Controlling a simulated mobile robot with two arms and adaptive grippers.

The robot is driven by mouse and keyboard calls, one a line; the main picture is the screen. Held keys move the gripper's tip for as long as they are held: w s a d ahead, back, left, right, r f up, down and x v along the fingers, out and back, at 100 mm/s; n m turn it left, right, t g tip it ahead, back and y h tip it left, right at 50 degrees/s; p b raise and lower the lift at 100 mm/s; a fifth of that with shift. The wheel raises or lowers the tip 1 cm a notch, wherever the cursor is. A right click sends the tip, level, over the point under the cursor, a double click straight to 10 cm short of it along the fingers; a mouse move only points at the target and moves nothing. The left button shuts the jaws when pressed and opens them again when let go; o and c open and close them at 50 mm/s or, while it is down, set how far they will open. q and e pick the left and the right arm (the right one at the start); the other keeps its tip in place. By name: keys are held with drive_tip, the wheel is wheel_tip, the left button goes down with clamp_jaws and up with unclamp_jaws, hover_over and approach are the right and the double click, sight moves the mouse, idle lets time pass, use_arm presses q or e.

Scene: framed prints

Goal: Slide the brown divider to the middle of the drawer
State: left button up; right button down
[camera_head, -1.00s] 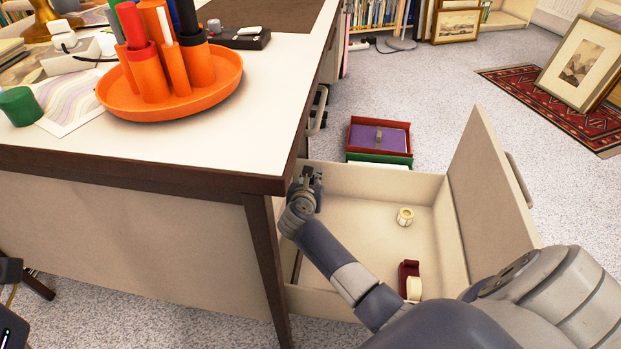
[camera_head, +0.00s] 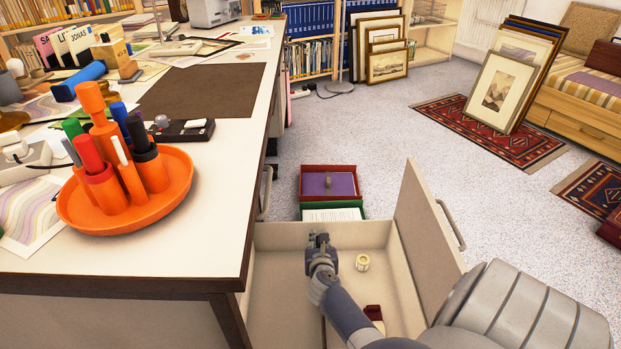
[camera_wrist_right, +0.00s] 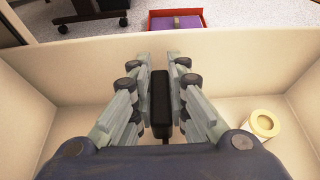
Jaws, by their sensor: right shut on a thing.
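The open drawer (camera_head: 275,290) is pale and sits at the desk's right side. My right gripper (camera_head: 319,240) is inside it, roughly midway between its left and right walls. In the right wrist view my gripper (camera_wrist_right: 161,75) is shut on the divider (camera_wrist_right: 160,105), whose dark upper edge shows between the fingers. My gripper and arm hide most of the divider in the head view. The drawer's far wall (camera_wrist_right: 200,60) lies beyond the fingertips. My left gripper is not in view.
A tape roll (camera_head: 362,262) lies in the drawer right of my gripper. A dark red tape dispenser (camera_head: 374,313) is partly hidden by my arm. A red tray (camera_head: 329,170) stands on the floor beyond. An orange pen holder (camera_head: 172,205) stands on the desk.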

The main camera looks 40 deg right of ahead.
drive_tip(key=c, duration=1.6)
unclamp_jaws()
drive_tip(key=shift+a, duration=0.1)
drive_tip(key=shift+o, duration=0.2)
drive_tip(key=v, duration=1.2)
